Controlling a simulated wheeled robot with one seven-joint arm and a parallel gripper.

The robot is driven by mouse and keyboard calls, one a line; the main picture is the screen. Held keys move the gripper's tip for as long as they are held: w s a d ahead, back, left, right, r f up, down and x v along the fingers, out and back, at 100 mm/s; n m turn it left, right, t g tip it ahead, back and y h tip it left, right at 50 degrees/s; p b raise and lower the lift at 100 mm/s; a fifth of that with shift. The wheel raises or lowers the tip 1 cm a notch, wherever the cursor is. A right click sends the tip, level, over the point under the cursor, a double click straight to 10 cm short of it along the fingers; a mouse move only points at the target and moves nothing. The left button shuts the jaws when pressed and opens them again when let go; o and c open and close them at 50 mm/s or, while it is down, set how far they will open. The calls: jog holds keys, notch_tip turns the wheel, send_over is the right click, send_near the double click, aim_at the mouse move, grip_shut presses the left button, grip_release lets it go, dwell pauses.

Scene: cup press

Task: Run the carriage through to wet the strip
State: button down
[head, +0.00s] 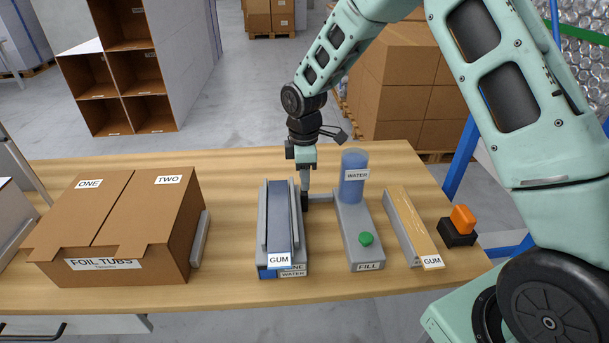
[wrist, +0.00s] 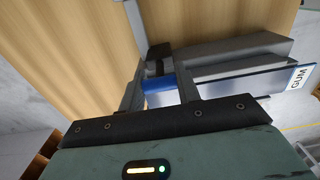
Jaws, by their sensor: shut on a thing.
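A grey trough (head: 263,228) stands on the table, with a long blue-grey strip (head: 279,222) labelled GUM lying lengthwise in it. Labels at its front end include the word WATER. My gripper (head: 305,197) reaches down at the trough's right side near its far end. In the wrist view my gripper (wrist: 160,85) is shut on a small part with a blue cylinder (wrist: 159,84) and a dark block beyond it, beside the trough (wrist: 235,50). I take this part to be the carriage's grip; the fingers hide much of it. The strip's GUM end (wrist: 298,78) shows at right.
Right of the trough is a fill stand (head: 355,230) with a blue WATER tank (head: 354,178) and green button (head: 366,239). Further right are a tan GUM strip holder (head: 412,225) and an orange switch (head: 462,218). A FOIL TUBS box (head: 120,225) stands left.

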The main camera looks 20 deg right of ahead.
jog(key=c, duration=1)
grip_release()
jog(key=shift+w, duration=0.3)
jog(key=shift+r, duration=0.1)
notch_tip(320, 180, up, 17)
jog(key=b, duration=0.1)
jog(key=shift+r, duration=0.2)
jog(key=shift+d, duration=0.1)
jog(key=s+a+f+m, duration=0.1)
jog(key=s+a+m, duration=0.1)
jog(key=s+a, duration=0.55)
jog(key=s+a+m, duration=0.1)
jog(key=s+a, duration=0.3)
jog(key=s, duration=0.7)
jog(key=s+f+m, duration=0.3)
jog(key=s+f, duration=0.1)
jog(key=s, duration=1.1)
jog(key=shift+s+d+m+y, duration=0.15)
jog(key=shift+d+m+y, duration=0.15)
jog(key=shift+d+m, duration=0.1)
